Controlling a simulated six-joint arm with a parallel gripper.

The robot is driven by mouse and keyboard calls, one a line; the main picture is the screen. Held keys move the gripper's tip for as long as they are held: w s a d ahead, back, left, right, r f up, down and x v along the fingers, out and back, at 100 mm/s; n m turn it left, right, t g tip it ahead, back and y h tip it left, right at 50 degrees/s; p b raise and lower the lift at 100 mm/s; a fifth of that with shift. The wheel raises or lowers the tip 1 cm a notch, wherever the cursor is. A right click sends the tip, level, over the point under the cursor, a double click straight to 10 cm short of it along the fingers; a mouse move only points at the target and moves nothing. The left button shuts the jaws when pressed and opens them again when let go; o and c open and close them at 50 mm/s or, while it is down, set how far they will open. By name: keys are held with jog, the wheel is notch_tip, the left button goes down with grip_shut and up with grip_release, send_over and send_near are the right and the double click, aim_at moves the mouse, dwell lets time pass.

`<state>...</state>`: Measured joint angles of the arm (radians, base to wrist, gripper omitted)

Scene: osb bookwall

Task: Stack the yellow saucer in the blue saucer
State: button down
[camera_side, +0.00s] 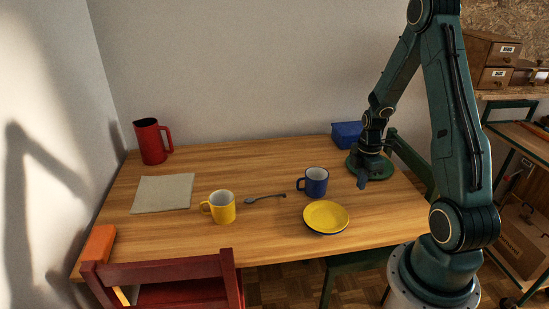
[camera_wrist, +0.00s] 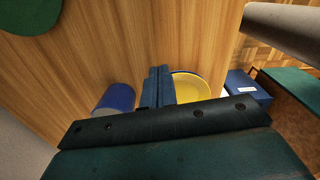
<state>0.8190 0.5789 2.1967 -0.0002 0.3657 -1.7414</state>
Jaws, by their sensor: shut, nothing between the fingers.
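The yellow saucer (camera_side: 326,215) lies near the front right of the table. The dark rim of the blue saucer (camera_side: 327,234) shows just beneath it, so the yellow one sits in the blue one and hides most of it. The yellow saucer also shows in the wrist view (camera_wrist: 192,86), partly covered by my fingers. My gripper (camera_side: 362,185) is shut and empty, above the table to the right of and behind the saucers, apart from them. In the wrist view its fingers (camera_wrist: 159,72) are together.
A blue mug (camera_side: 315,182) stands close behind the saucers. A yellow mug (camera_side: 221,206) and a spoon (camera_side: 264,199) are to the left. A red jug (camera_side: 152,141), a cloth (camera_side: 163,193) and a blue box (camera_side: 347,134) are farther off. A red chair (camera_side: 165,281) is in front.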

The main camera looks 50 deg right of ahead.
jog(key=shift+r, duration=1.15)
jog(key=shift+w, duration=0.1)
jog(key=w+a+h, duration=0.1)
jog(key=w+a, duration=0.7)
jog(key=a, duration=0.3)
jog(key=w+a+g+h, duration=0.1)
jog(key=w+a, duration=0.6)
jog(key=a, duration=0.4)
jog(key=shift+w+r+n+g, duration=0.2)
jog(key=shift+w+n+g, duration=0.1)
jog(key=shift+w, duration=0.05)
jog(key=shift+f, duration=0.1)
